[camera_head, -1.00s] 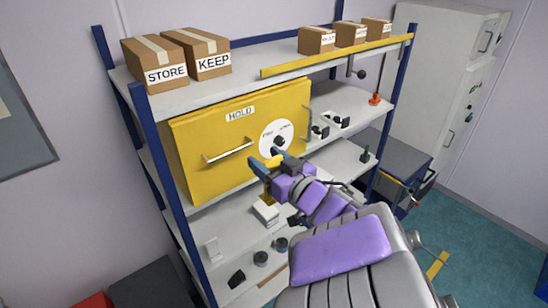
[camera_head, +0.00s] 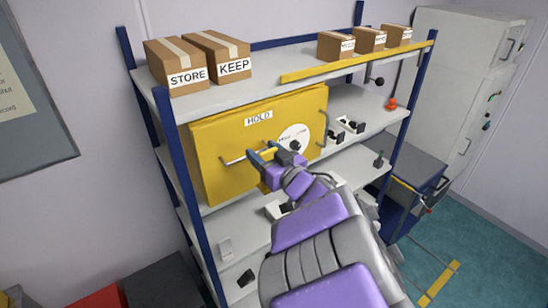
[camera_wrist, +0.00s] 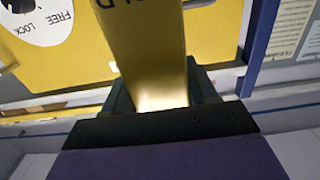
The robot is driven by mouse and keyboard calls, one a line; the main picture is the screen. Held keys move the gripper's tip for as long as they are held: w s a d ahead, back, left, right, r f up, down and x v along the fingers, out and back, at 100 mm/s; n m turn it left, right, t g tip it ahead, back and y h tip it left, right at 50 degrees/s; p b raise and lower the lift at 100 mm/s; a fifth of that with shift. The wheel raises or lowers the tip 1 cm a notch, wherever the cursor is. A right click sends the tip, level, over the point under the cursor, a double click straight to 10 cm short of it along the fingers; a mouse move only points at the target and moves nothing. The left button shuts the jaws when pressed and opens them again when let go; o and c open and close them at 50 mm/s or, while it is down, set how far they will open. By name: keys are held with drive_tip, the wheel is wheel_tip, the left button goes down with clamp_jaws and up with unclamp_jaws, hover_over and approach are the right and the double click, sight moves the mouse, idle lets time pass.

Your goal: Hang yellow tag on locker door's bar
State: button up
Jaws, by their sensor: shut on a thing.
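The yellow locker door (camera_head: 225,135) carries a HOLD label and a white dial (camera_head: 299,135) with a dark knob. A horizontal metal bar (camera_head: 235,159) is fixed across the door's left middle. My gripper (camera_head: 262,155) is at the bar's right end in the head view; I cannot tell whether it touches. In the wrist view my gripper (camera_wrist: 165,95) is shut on the yellow tag (camera_wrist: 145,45), which stretches away from the fingers with part of a dark letter showing. In the head view the tag cannot be made out against the yellow door. Whether it meets the bar is hidden.
Boxes marked STORE (camera_head: 175,65) and KEEP (camera_head: 217,55) and several smaller boxes stand on the top shelf. A blue rack post (camera_head: 190,200) is left of the door. Small black switches (camera_head: 345,128) sit on the shelf to the right. A grey cabinet (camera_head: 455,80) stands at far right.

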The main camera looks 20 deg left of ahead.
sight(239, 135)
drive_tip(key=x, duration=0.6)
drive_tip(key=shift+b, duration=0.4)
drive_tip(key=shift+w+a, duration=0.2)
drive_tip(key=shift+a, duration=0.25)
drive_tip(key=shift+w+a, duration=0.2)
drive_tip(key=shift+a, duration=0.3)
drive_tip(key=shift+a+f, duration=0.1)
drive_tip(key=shift+a, duration=0.2)
drive_tip(key=shift+c, duration=0.5)
drive_tip(key=shift+s+f+b, duration=0.1)
drive_tip(key=shift+f+b, duration=0.2)
drive_tip(key=shift+b, duration=0.05)
drive_tip(key=shift+w+d+f, duration=0.25)
drive_tip(key=shift+f, duration=0.2)
drive_tip(key=shift+d, duration=0.15)
drive_tip(key=shift+s, duration=0.1)
